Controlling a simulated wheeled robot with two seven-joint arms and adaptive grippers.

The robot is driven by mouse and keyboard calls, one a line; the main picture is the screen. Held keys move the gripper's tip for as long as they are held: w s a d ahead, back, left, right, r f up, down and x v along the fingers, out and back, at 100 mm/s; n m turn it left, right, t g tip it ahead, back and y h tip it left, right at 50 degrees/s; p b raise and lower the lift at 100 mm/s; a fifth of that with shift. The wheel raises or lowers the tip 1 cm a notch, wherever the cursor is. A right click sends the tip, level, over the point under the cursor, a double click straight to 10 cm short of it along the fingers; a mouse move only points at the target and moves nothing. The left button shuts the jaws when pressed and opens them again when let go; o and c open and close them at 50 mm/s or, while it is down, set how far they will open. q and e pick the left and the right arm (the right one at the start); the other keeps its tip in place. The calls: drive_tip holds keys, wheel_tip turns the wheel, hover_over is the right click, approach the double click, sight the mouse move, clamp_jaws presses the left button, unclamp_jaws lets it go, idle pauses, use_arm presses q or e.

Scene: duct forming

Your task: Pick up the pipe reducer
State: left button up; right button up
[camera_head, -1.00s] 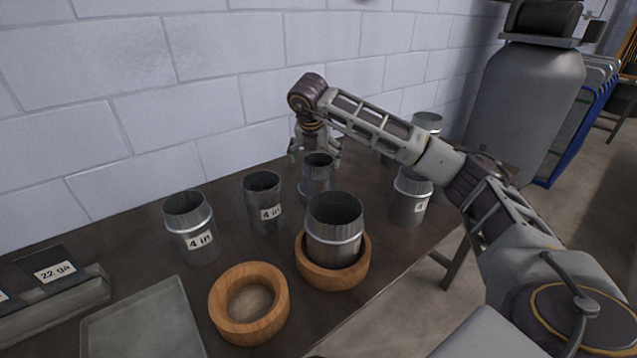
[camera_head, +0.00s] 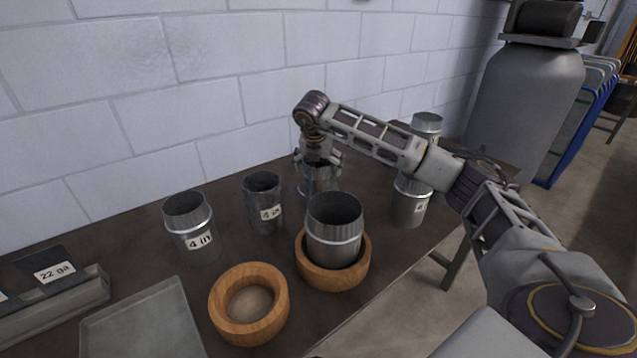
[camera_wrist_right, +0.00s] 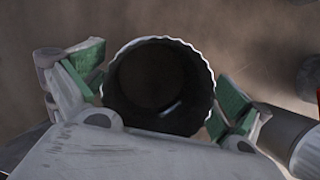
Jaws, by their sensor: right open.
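A grey metal duct piece, which I take to be the pipe reducer (camera_head: 317,184), stands upright on the dark table below my right gripper (camera_head: 318,163). In the right wrist view the reducer (camera_wrist_right: 158,82) shows its round open mouth with a crimped rim. My right gripper (camera_wrist_right: 160,105) is open, with one green-padded finger on each side of the rim. Whether the pads touch it I cannot tell. The gripper's wrist hides part of the reducer's top in the head view. My left gripper is not in view.
A metal sleeve (camera_head: 334,240) stands in a wooden ring (camera_head: 313,272) in front. An empty wooden ring (camera_head: 226,318) is nearer. Labelled metal pieces stand left (camera_head: 191,235), near (camera_head: 262,212) and right (camera_head: 409,210). A brick wall (camera_head: 190,95) runs behind.

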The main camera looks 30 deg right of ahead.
drive_tip(key=shift+x, duration=1)
drive_tip(key=c, duration=0.9)
